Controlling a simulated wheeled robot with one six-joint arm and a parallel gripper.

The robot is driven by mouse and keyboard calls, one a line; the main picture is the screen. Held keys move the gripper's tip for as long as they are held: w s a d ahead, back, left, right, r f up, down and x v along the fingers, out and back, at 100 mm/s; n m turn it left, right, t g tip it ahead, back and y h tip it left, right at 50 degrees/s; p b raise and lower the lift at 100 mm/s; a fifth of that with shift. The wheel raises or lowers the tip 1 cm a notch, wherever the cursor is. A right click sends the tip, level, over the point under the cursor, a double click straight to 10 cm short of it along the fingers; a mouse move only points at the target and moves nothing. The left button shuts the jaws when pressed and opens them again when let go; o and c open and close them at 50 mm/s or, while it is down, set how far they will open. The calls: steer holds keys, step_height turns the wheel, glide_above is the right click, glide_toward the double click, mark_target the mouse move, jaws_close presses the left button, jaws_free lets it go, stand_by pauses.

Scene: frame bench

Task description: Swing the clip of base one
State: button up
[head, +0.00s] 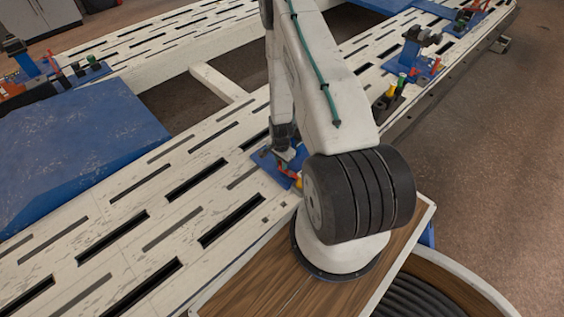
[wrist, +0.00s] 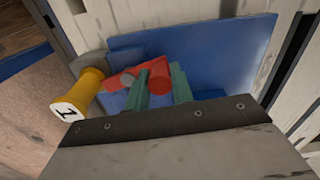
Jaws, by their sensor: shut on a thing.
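Base one is a blue plate (wrist: 235,50) on the pale slotted bench, with a yellow post (wrist: 92,82) whose white end reads "1". Its red clip (wrist: 158,74) lies over the plate, to the right of the post. My gripper (wrist: 159,80) has its green fingers on both sides of the clip's red knob and is shut on it. In the head view the base's blue plate (head: 263,160) shows beside my arm, with bits of red and yellow. My wrist and arm hide the rest of it.
Other blue bases with posts and red parts stand at the right back (head: 420,68) and far left (head: 75,77) of the bench. A large blue panel (head: 75,150) lies on the left. The slotted bench top (head: 130,200) in front is clear.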

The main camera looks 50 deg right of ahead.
steer(key=n, duration=0.1)
steer(key=a+n, duration=0.1)
steer(key=n, duration=0.1)
steer(key=shift+s+a+n, duration=0.25)
steer(key=shift+n, duration=0.15)
steer(key=n, duration=0.1)
steer(key=a+n, duration=0.1)
steer(key=shift+s+n, duration=0.3)
steer(key=n, duration=0.1)
steer(key=s+n, duration=0.1)
steer(key=n, duration=0.1)
steer(key=shift+a, duration=0.4)
steer(key=shift+s+a+n, duration=0.15)
steer(key=shift+s+n, duration=0.2)
steer(key=shift+n, duration=0.65)
steer(key=shift+s+a+n, duration=0.1)
steer(key=shift+s+n, duration=0.25)
steer(key=shift+n, duration=0.65)
jaws_close()
steer(key=o, duration=0.9)
jaws_free()
steer(key=shift+s, duration=0.1)
steer(key=shift+r, duration=0.15)
step_height(320, 180, up, 8)
steer(key=shift+f, duration=0.2)
